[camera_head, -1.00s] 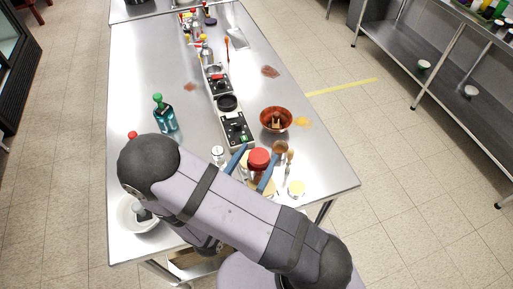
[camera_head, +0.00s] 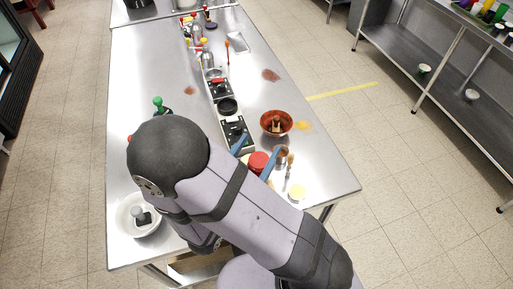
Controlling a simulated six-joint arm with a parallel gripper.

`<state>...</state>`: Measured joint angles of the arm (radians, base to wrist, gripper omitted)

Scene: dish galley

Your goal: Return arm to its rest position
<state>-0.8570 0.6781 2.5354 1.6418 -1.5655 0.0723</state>
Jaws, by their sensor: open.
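My gripper (camera_head: 261,143) shows as two blue fingers reaching out from behind my own arm, over the right part of the metal table (camera_head: 325,178). The fingers are spread apart and nothing shows held between them. A red-lidded container (camera_head: 258,162) shows between them in the picture, but I cannot tell the height of the fingers above it or whether they touch it. My wrist and the gripper's body are mostly hidden under my grey arm, which is bent with its elbow at the left.
A brown bowl (camera_head: 276,122) and a small copper-coloured cup (camera_head: 280,153) are right of the fingers. Black-topped units (camera_head: 233,131) run up the table. A white bowl (camera_head: 127,211) stands near the left front. A green-topped bottle (camera_head: 158,103) is partly hidden by my elbow.

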